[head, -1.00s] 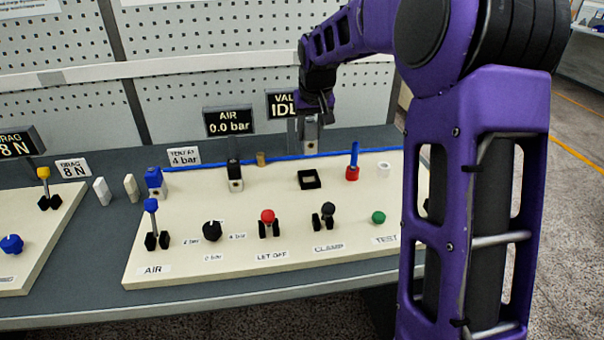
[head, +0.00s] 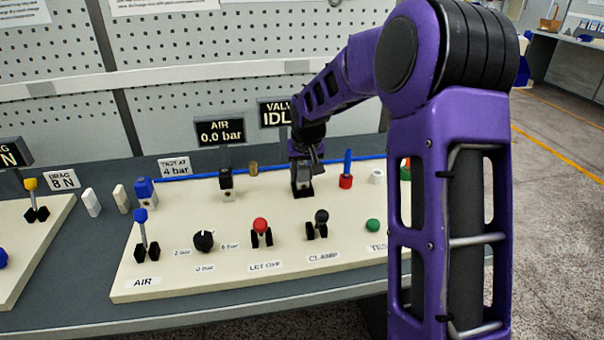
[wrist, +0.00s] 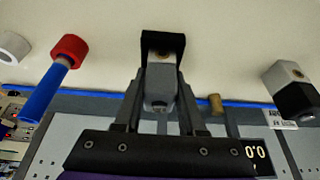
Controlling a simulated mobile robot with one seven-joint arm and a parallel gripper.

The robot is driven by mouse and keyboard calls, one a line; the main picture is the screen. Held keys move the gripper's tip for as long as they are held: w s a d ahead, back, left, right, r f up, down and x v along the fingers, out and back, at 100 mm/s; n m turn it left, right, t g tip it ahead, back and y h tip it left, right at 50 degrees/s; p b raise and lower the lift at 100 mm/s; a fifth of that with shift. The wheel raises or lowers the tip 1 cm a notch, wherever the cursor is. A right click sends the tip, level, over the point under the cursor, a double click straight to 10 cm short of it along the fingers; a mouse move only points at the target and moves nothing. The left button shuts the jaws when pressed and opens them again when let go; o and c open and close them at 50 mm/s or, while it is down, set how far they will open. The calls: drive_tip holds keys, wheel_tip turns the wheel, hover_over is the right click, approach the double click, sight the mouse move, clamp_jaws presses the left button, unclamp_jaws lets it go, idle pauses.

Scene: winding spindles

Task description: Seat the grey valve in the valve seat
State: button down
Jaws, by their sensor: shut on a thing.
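My gripper (head: 304,162) is shut on the grey valve (head: 300,178), a small pale grey block, and points down over the panel. The valve also shows between the fingers in the wrist view (wrist: 160,82). The valve seat (head: 303,193) is a square black frame on the cream panel, directly under the valve. In the wrist view the seat (wrist: 163,39) is close around or against the valve's lower end. The valve looks roughly upright and lined up with the seat. I cannot tell how deep its end sits in the frame.
A red-based blue handle (head: 346,170) stands just right of the seat, with a white ring (head: 376,177) beyond. A brass cylinder (head: 253,169) and a black-topped block (head: 227,185) stand left. The clamp lever (head: 320,218) and red let-off lever (head: 260,228) are in front.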

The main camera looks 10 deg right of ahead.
drive_tip(key=shift+f, duration=0.2)
drive_tip(key=shift+c, duration=2.4)
unclamp_jaws()
drive_tip(key=shift+r, duration=0.15)
drive_tip(key=shift+r, duration=0.25)
drive_tip(key=p+v, duration=0.1)
drive_tip(key=v, duration=1)
drive_tip(key=shift+s+r+p, duration=0.15)
drive_tip(key=shift+r+p, duration=0.15)
drive_tip(key=shift+p, duration=0.05)
